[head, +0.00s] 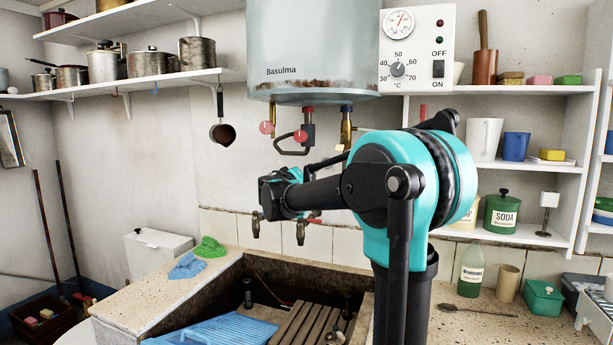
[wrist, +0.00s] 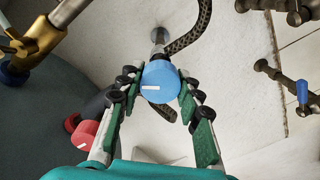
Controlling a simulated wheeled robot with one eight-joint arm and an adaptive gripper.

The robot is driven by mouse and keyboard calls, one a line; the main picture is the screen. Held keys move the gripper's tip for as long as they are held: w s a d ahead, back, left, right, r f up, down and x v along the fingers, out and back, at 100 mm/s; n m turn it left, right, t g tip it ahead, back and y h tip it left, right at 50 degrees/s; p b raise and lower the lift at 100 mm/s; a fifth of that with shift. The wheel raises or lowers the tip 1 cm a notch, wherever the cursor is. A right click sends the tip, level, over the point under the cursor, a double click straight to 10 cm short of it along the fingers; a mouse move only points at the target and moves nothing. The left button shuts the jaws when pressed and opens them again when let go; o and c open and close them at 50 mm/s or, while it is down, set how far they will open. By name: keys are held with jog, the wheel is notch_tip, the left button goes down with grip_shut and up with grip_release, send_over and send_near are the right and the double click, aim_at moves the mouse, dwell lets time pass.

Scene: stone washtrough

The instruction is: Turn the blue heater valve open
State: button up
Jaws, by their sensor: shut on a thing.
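The blue heater valve (wrist: 160,80) is a round knob with a short white mark on its face, in the middle of the wrist view. A braided hose and a metal stem run behind it. My gripper (wrist: 159,76) has its two green-and-black fingers closed on the knob's left and right sides. In the head view the heater (head: 313,45) is a pale tank on the wall with rusty patches and pipes below. My arm reaches under it, and the blue knob and my fingertips are hidden there.
A red round knob (wrist: 84,135) lies close left of my gripper. A brass fitting (wrist: 38,40) is at upper left. A wall tap with a blue lever (wrist: 302,92) is at right. Below stands the stone trough (head: 205,290); shelves (head: 560,90) are at right.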

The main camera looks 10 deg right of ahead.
jog(key=n, duration=0.3)
jog(key=shift+n, duration=0.3)
jog(key=shift+f+n, duration=0.1)
jog(key=shift+n, duration=1.7)
jog(key=o, duration=1.2)
jog(key=shift+c, duration=0.2)
jog(key=v, duration=1.1)
jog(key=shift+s, duration=0.4)
jog(key=shift+a, duration=0.15)
